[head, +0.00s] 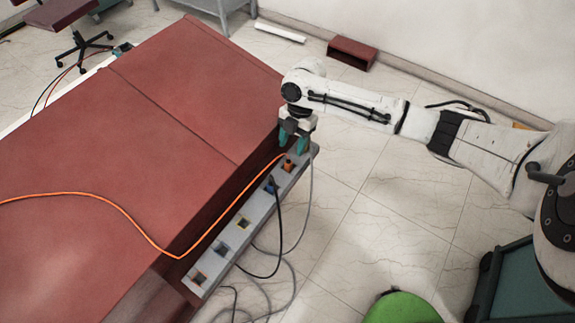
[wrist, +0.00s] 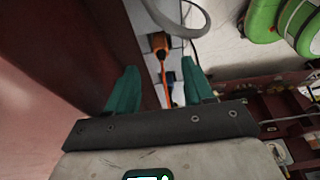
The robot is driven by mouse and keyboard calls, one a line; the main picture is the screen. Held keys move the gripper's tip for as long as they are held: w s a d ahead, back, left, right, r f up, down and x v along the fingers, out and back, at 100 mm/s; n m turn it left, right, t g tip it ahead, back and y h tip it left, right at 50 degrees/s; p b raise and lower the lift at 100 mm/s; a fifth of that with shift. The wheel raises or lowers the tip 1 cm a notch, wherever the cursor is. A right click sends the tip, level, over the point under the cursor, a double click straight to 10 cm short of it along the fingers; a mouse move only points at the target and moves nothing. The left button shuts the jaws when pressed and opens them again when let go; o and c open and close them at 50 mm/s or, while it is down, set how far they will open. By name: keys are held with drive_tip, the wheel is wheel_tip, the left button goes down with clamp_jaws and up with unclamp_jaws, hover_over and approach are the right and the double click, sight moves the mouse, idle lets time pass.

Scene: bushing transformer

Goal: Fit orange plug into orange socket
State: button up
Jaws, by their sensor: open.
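The orange plug (head: 288,165) is at the far end of the grey socket strip (head: 232,236), with its orange cable (head: 130,215) running back over the red table. In the wrist view the orange plug (wrist: 160,42) shows beyond and between my fingertips. I cannot tell how deep it sits in the strip.
A black-cabled plug (head: 270,186) sits in the strip beside the orange plug. Empty-looking sockets (head: 243,222) lie nearer. Grey and black cables hang beside the strip. The red table (head: 130,150) borders it on the left; tiled floor (head: 375,220) is open to the right. A green seat (head: 402,308) is at the bottom.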

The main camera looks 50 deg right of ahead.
sight(289, 162)
drive_tip(key=p+x, duration=0.1)
drive_tip(key=x, duration=0.4)
drive_tip(key=shift+a, duration=0.15)
drive_tip(key=shift+a+f, duration=0.1)
drive_tip(key=shift+f, duration=0.5)
drive_tip(key=shift+c, duration=0.4)
clamp_jaws()
